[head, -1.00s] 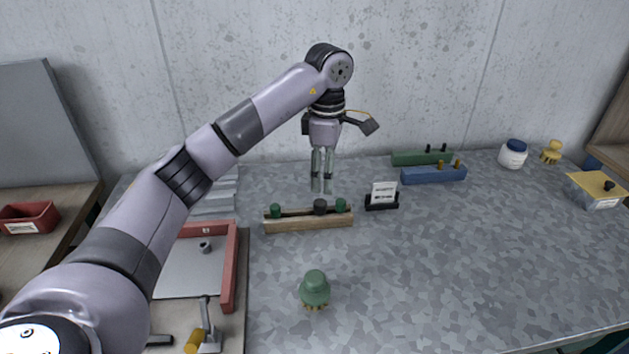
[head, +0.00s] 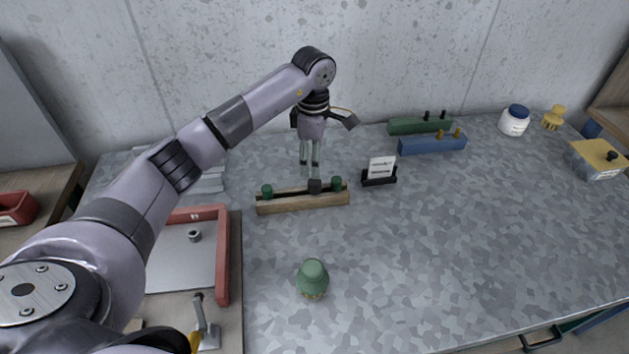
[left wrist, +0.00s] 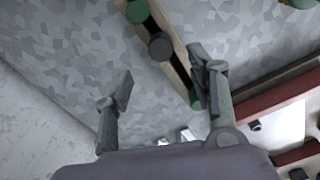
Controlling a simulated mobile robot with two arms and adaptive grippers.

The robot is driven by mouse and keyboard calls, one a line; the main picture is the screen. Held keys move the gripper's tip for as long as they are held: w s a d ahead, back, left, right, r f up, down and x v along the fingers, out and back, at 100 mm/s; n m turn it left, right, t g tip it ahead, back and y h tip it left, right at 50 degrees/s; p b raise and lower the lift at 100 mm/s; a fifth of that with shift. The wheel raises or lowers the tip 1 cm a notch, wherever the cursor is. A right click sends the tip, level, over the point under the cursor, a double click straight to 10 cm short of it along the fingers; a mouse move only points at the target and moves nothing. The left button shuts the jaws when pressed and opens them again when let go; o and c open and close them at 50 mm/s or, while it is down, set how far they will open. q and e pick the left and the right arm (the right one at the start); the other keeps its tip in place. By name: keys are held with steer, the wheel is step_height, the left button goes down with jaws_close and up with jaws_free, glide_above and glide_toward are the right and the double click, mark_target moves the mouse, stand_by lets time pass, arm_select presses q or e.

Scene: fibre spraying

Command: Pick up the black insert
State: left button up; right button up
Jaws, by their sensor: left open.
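The black insert (head: 315,186) stands upright in a long wooden rack (head: 300,204), between two green inserts (head: 267,191) (head: 337,184). My left gripper (head: 309,172) points down just above and behind the rack, close to the black insert, with its fingers apart and nothing between them. In the left wrist view the black insert (left wrist: 160,46) shows beyond the open fingertips of the gripper (left wrist: 163,85), not between them. One green insert there is partly hidden by a finger. My right gripper is not in view.
A small sign (head: 381,170) stands right of the rack. A green knobbed object (head: 312,278) stands in front. A red-rimmed tray (head: 222,262) is at left. Green (head: 419,126) and blue (head: 431,145) racks are behind.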

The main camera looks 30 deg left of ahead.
mark_target(314, 181)
arm_select(q)
step_height(314, 181, down, 3)
steer(key=shift+r+p, duration=0.1)
steer(key=shift+p, duration=0.2)
steer(key=shift+f, duration=0.25)
step_height(314, 181, down, 4)
steer(key=p, duration=0.2)
steer(key=shift+s+d+f+p, duration=0.1)
steer(key=shift+f+p, duration=0.05)
steer(key=shift+p, duration=0.2)
steer(key=shift+f, duration=0.3)
steer(key=shift+c, duration=0.4)
steer(key=c, duration=0.7)
jaws_close()
steer(key=shift+r, duration=0.15)
